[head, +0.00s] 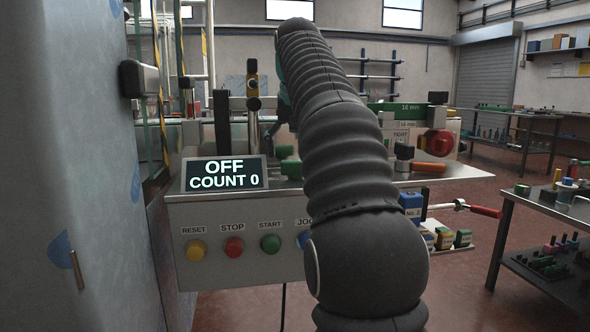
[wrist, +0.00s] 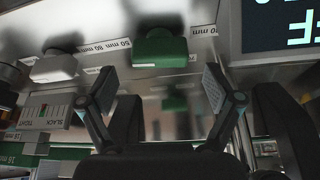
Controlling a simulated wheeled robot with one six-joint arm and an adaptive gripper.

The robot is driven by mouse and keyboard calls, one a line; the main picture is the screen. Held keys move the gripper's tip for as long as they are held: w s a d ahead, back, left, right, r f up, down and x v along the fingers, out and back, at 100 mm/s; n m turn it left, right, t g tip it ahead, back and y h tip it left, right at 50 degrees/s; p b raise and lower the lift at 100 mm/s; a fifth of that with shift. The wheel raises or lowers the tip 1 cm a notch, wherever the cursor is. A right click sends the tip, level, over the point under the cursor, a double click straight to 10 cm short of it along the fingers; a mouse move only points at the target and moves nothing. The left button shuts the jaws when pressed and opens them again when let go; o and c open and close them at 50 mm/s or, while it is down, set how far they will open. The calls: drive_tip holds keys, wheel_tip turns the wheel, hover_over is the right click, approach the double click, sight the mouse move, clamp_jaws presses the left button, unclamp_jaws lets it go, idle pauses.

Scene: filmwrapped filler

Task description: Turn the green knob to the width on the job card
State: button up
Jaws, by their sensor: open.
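In the wrist view a green knob (wrist: 160,48) stands on a pale metal panel, with small mm labels on both sides. My gripper (wrist: 162,85) is open, its two fingers apart on either side below the knob in the picture, not touching it. A smaller green shape shows between the fingers, perhaps a reflection.
A display (head: 225,173) reads OFF, COUNT 0, above several push buttons (head: 233,247). A pale knob (wrist: 54,66) and a SLACK/TIGHT gauge (wrist: 42,112) lie left of the green knob. A red knob (head: 438,143) and an orange handle (head: 428,167) are right of my arm.

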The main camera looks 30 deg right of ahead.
sight(295, 167)
drive_tip(key=shift+b+x, duration=0.35)
drive_tip(key=shift+x, duration=1.1)
drive_tip(key=c, duration=1.1)
drive_tip(key=shift+r+n+p, duration=0.25)
drive_tip(key=shift+n+p, duration=0.15)
drive_tip(key=shift+p, duration=0.45)
drive_tip(key=shift+c, duration=0.2)
drive_tip(key=shift+f+n+y+p, duration=0.2)
drive_tip(key=shift+n+y+p, duration=0.1)
drive_tip(key=shift+n+p, duration=0.1)
drive_tip(key=o, duration=1.1)
drive_tip(key=shift+o, duration=0.2)
